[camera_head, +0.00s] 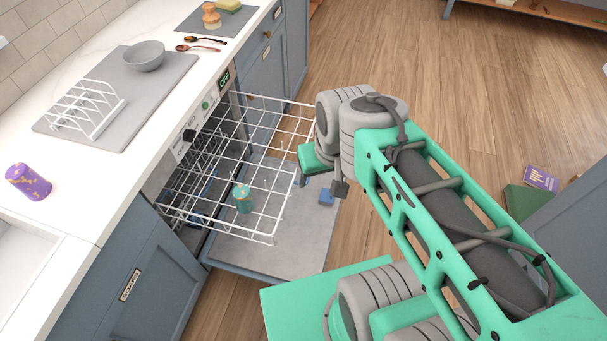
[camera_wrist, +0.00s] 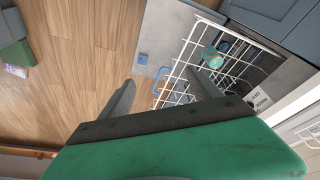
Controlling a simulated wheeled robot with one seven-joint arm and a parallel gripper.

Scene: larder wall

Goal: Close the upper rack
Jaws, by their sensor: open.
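The upper rack (camera_head: 262,185), a white wire basket, is pulled out of the dishwasher over its lowered door (camera_head: 285,250). A teal patterned cup (camera_head: 242,198) appears within the rack's outline. My gripper (camera_head: 322,183) is at the rack's outer right side, its fingers apart with nothing between them that I can tell is held. In the wrist view, the fingers (camera_wrist: 163,88) point toward the rack's wires (camera_wrist: 183,60); the right finger overlaps the wires in the picture. I cannot tell whether they touch. My arm hides part of the rack's far outer corner.
The worktop (camera_head: 150,190) holds a grey bowl (camera_head: 144,56), a white toast rack (camera_head: 88,108) and a purple canister (camera_head: 28,182). A blue item (camera_head: 326,196) shows at the door's right edge.

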